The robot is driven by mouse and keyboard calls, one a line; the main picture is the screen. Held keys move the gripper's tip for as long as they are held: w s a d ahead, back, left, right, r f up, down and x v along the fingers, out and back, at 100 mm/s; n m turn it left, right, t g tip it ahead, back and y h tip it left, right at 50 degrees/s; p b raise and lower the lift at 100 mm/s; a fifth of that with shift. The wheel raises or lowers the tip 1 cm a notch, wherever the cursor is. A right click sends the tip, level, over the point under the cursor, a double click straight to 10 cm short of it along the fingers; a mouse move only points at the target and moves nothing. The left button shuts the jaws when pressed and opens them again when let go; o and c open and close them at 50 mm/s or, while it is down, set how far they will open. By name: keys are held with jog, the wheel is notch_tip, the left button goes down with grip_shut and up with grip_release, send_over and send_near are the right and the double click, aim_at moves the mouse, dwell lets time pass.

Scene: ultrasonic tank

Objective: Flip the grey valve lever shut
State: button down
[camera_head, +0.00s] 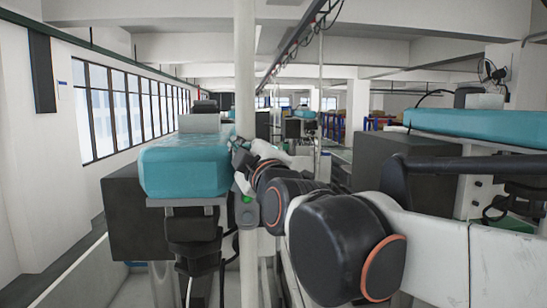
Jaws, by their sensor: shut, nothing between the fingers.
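My arm reaches in from the lower right toward the pale upright pole near the middle. My gripper (239,148) seems to be the small dark part at the far end of the arm, by the pole and the right end of a teal block. It is small and partly covered, and its fingers look closed with nothing held. I cannot make out the grey valve lever; it may be hidden behind my arm or the pole.
The teal block (185,166) sits on a stand at left, beside a dark box (125,210). A grey control box with a green button (247,200) is on the pole (245,80). Another teal block (480,124) is at right. A light trough wall (70,275) runs lower left.

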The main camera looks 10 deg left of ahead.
jog(key=d+m+t+h+b, duration=0.1)
jog(key=m, duration=0.3)
jog(key=w+d+f+m+t+h+b, duration=0.1)
jog(key=d+m+b, duration=0.1)
jog(key=m, duration=0.3)
jog(key=d+f+m+t+h+b, duration=0.1)
jog(key=d+m+h+b, duration=0.1)
jog(key=m, duration=0.3)
jog(key=shift+w+f+t, duration=0.15)
jog(key=shift+t, duration=0.25)
jog(key=shift+d, duration=0.1)
